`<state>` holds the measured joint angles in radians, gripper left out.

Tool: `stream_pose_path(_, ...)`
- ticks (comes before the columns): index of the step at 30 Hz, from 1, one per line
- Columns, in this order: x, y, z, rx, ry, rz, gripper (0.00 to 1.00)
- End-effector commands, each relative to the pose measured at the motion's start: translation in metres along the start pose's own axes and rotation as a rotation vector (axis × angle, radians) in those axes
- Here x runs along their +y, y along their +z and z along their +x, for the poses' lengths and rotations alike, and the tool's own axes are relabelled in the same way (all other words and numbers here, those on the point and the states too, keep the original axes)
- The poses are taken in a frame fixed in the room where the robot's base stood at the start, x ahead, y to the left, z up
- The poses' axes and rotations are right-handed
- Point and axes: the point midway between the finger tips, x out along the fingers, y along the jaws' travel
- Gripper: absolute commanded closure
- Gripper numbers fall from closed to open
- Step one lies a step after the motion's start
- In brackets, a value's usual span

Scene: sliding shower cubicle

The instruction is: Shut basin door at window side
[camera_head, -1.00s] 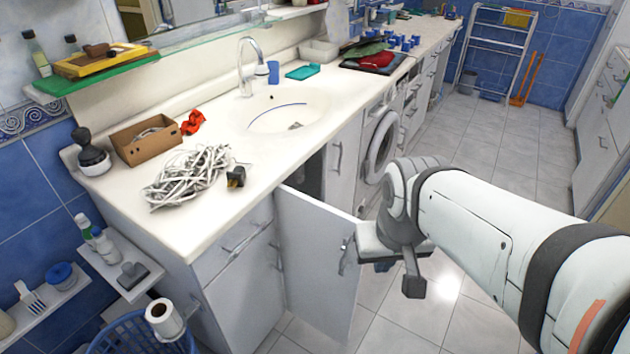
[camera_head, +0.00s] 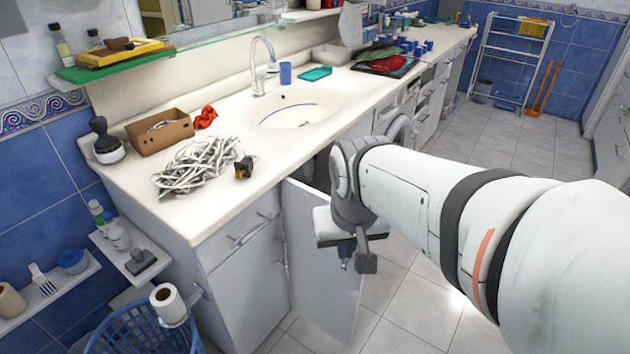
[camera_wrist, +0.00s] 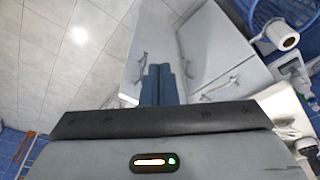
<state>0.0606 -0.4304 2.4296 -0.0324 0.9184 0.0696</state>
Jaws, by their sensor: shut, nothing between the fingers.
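The white basin cabinet door (camera_head: 312,262) stands open under the counter, sticking out toward the floor. Its dark gap lies behind it below the basin (camera_head: 290,108). My gripper (camera_head: 345,262) is at the free edge of the door and hides part of it in the head view. In the wrist view the closed blue-grey fingers (camera_wrist: 163,70) overlap the open door (camera_wrist: 148,32), beside its metal handle (camera_wrist: 139,68). I cannot tell whether they touch the door. The fingers are shut and empty.
A closed cabinet front (camera_head: 245,295) is left of the door. A blue basket (camera_head: 135,335) and a paper roll (camera_head: 168,300) are at the lower left. Cables (camera_head: 195,168) lie on the counter. The tiled floor (camera_head: 415,305) to the right is clear.

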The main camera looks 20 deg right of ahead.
Motion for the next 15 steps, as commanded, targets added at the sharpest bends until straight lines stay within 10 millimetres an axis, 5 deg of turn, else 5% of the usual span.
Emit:
stream_pose_path(1, 0.004, -0.005, 0.028, 0.001, 0.016, 0.052, 1.0)
stream_pose_path(3, 0.009, -0.017, 0.047, 0.009, 0.044, 0.138, 1.0)
stream_pose_path(15, 0.042, -0.085, 0.133, 0.097, 0.191, 0.627, 1.0)
